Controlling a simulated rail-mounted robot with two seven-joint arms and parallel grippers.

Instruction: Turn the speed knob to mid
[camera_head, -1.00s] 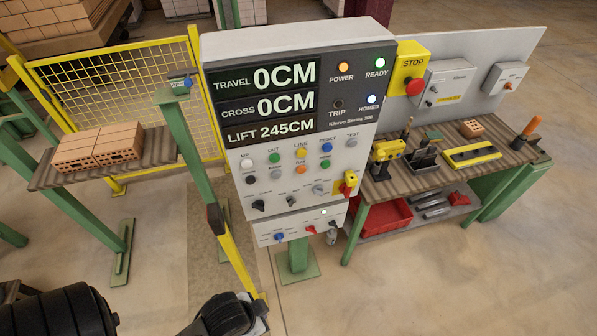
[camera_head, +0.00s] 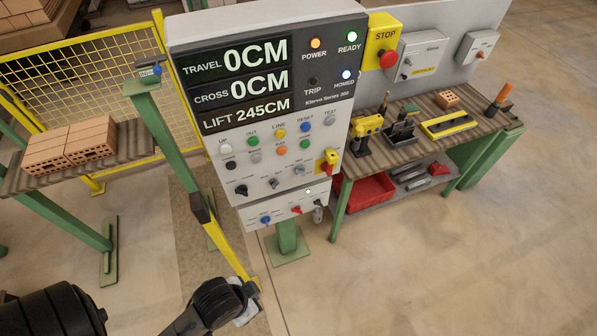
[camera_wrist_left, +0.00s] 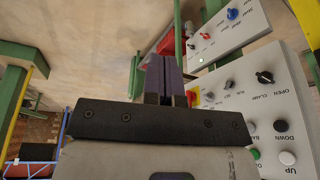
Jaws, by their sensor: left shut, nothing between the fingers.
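The grey control console (camera_head: 235,150) stands ahead of me with several knobs and buttons on its sloping face. A black knob (camera_head: 241,190) sits at its lower left; in the left wrist view this knob (camera_wrist_left: 264,78) is labelled for a clamp. A small knob (camera_head: 274,183) and a grey knob (camera_head: 299,170) are in the same row. The lower box (camera_head: 280,208) carries a blue knob (camera_head: 265,219) and a red knob (camera_head: 296,210). I cannot read which is the speed knob. My left gripper (camera_wrist_left: 166,62) is shut and empty, apart from the console. My right gripper is out of view.
A red-and-yellow switch (camera_head: 329,160) sticks out at the console's right edge. A yellow-and-green post (camera_head: 205,205) stands left of the console. A workbench (camera_head: 400,145) with tools is at right, a brick shelf (camera_head: 125,140) at left.

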